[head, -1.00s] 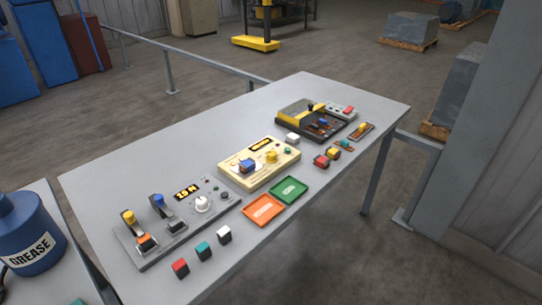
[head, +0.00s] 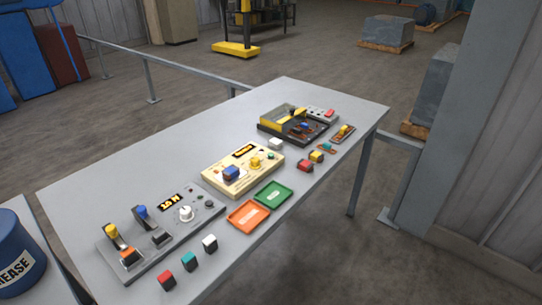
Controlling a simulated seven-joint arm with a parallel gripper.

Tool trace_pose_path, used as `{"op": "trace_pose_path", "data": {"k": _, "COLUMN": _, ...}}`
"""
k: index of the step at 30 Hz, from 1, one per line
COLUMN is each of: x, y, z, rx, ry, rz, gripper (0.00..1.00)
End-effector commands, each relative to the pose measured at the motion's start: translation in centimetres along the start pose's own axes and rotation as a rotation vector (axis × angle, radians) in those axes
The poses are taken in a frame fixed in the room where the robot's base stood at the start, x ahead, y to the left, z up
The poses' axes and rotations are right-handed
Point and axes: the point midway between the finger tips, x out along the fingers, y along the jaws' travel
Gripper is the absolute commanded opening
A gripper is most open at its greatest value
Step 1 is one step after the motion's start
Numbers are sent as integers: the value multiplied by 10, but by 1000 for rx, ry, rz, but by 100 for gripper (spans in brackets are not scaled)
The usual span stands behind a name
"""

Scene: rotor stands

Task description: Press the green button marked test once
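A small green button (head: 271,156) shows at the right end of the cream box (head: 213,188), near its yellow knob (head: 255,162). Any marking on it is too small to read, so I cannot confirm it says test. A blue block (head: 231,173) and a dark display with yellow characters (head: 244,150) are also on this box. The grey board (head: 155,265) at the left has a small dark button (head: 209,203) whose colour and label I cannot make out. My gripper is not in view.
The grey table (head: 130,175) also carries an orange tray (head: 238,222), a green tray (head: 283,190), a yellow-and-black box (head: 268,124) and several small blocks along the front edge. A blue grease drum (head: 15,265) stands at lower left. The table's far-left side is clear.

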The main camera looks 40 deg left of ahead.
Motion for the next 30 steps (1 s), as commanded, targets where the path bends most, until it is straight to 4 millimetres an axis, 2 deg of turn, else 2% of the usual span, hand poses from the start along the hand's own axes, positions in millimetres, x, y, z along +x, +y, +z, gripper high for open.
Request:
{"op": "trace_pose_path", "data": {"k": 1, "x": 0, "y": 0, "z": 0, "rx": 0, "ry": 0, "rz": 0, "gripper": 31}}
{"op": "trace_pose_path", "data": {"k": 11, "x": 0, "y": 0, "z": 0, "rx": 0, "ry": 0, "rz": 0, "gripper": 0}}
{"op": "trace_pose_path", "data": {"k": 30, "x": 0, "y": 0, "z": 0, "rx": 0, "ry": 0, "rz": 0, "gripper": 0}}
